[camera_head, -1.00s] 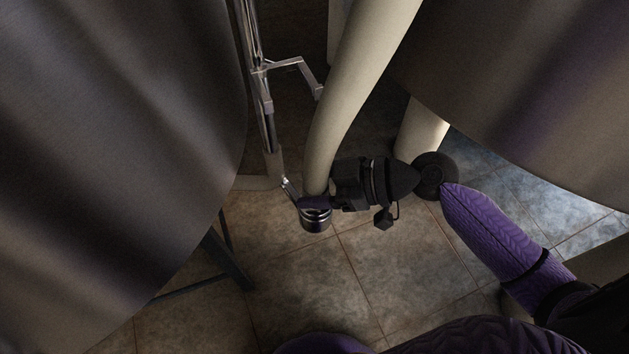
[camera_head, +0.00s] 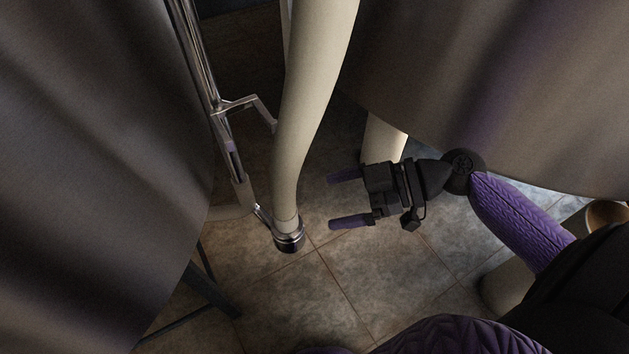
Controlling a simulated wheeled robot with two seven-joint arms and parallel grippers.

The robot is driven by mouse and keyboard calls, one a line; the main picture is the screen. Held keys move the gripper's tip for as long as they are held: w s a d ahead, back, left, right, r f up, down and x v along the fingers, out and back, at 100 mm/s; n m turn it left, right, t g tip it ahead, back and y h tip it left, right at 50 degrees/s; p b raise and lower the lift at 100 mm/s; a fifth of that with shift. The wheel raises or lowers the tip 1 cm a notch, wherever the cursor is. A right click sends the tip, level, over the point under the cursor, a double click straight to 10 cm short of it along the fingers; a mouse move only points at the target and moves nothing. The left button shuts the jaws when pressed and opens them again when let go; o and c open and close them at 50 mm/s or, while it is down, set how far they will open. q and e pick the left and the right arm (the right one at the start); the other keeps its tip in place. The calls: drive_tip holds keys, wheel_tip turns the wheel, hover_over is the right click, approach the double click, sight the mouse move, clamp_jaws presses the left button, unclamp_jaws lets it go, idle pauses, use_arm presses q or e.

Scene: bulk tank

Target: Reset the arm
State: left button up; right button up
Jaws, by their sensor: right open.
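My right gripper (camera_head: 338,199) comes in from the right on my purple-sleeved arm. Its two purple fingers are spread apart and point left, with nothing between them. A pale hose (camera_head: 303,120) hangs down left of the fingertips and ends in a dark, shiny metal coupling (camera_head: 289,236). There is a gap between the fingertips and the hose. My left gripper is not in view.
A metal pipe with a bracket (camera_head: 241,106) stands just left of the hose. Large grey tanks fill the left (camera_head: 90,150) and upper right (camera_head: 500,90). A dark metal leg (camera_head: 208,293) stands at lower left. Tiled floor (camera_head: 290,310) is open below.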

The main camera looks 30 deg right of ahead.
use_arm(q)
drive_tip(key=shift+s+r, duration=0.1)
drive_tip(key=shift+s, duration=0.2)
use_arm(e)
drive_tip(key=shift+d, duration=0.1)
drive_tip(key=s+d+f+m+g+h+p, duration=0.1)
drive_tip(key=s+d+f+m+h+p, duration=0.35)
drive_tip(key=f, duration=0.45)
drive_tip(key=s+d+f+m+g+h+p, duration=0.1)
drive_tip(key=s+d+f+m+h+p, duration=0.35)
drive_tip(key=f, duration=0.45)
use_arm(q)
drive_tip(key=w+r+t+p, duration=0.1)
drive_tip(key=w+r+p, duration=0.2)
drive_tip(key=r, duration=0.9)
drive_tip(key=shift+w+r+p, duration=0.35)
drive_tip(key=shift+p, duration=0.35)
use_arm(e)
drive_tip(key=s+a+f+g+h, duration=0.2)
drive_tip(key=s+a, duration=0.1)
drive_tip(key=s, duration=0.9)
drive_tip(key=s+a+f+g+h, duration=0.1)
drive_tip(key=s+a+f+g, duration=0.2)
drive_tip(key=s, duration=0.9)
drive_tip(key=shift+s+f+m+h, duration=0.15)
drive_tip(key=shift+s+m+h, duration=0.15)
drive_tip(key=shift+s+h, duration=0.1)
